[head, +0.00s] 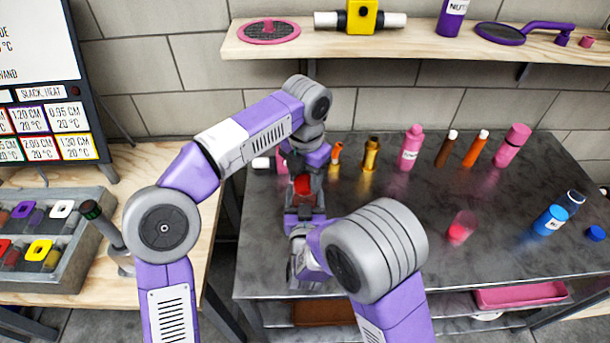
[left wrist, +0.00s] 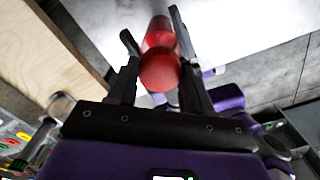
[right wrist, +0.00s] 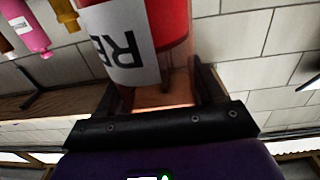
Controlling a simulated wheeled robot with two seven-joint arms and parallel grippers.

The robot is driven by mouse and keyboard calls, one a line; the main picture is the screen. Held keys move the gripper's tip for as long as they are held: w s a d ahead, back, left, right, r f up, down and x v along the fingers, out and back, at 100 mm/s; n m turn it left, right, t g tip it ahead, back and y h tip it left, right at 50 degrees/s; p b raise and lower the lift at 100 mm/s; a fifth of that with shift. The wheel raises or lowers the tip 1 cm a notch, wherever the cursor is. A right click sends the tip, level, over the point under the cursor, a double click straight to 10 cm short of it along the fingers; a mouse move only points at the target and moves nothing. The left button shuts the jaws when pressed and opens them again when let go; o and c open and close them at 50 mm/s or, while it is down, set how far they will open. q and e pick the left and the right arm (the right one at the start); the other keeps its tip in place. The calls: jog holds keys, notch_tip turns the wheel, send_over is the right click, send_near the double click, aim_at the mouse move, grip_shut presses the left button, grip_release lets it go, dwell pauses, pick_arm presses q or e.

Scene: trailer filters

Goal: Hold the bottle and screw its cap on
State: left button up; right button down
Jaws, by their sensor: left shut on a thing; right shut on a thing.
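The red bottle (head: 302,186) is upright above the table, between my two grippers. In the right wrist view the bottle (right wrist: 168,22) shows red contents and a white label. My right gripper (right wrist: 155,80) is shut on the bottle; the head view shows that arm from behind, its fingers partly hidden. My left gripper (head: 305,170) comes down from above. In the left wrist view a round red cap (left wrist: 160,72) is between its fingers, and they are shut on it. The joint between cap and bottle is hidden, so I cannot tell how the cap sits.
Several bottles, including a pink one (head: 411,147) and an orange one (head: 475,148), stand along the table's back. A pink jar (head: 460,228), a blue bottle (head: 551,219) and a loose blue cap (head: 595,233) are at the right. A wall shelf (head: 400,45) hangs above.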

pick_arm(q)
jog(key=shift+m, duration=0.3)
jog(key=o, duration=1)
jog(key=shift+r, duration=0.1)
jog(key=shift+r, duration=2.15)
jog(key=shift+c, duration=0.4)
